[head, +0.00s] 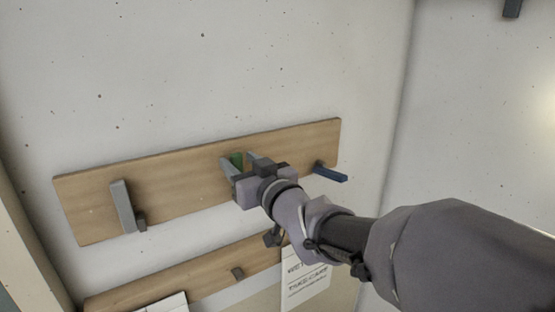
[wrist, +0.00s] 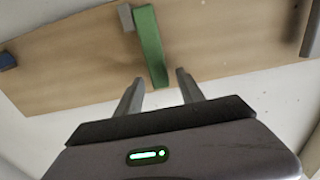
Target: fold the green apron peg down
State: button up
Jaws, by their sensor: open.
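The green apron peg (wrist: 150,45) is a flat green bar on the wooden wall board (wrist: 75,62). In the wrist view it lies across the board, with a small grey block (wrist: 126,17) beside one end. It looks folded up along the board, like the grey peg. My gripper (wrist: 160,77) is open, and the peg's free end shows between its fingertips in that view. I cannot tell whether they touch it. In the head view only a bit of green (head: 237,158) shows between the fingers; the rest is hidden behind my gripper.
A grey peg (head: 122,205) stands upright at the left of the board. A blue peg (head: 331,173) sticks out from the board at the right. A lower wooden rail (head: 210,276) with small hooks and paper sheets (head: 305,275) is below. The wall above is clear.

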grip_shut()
dwell(1.4)
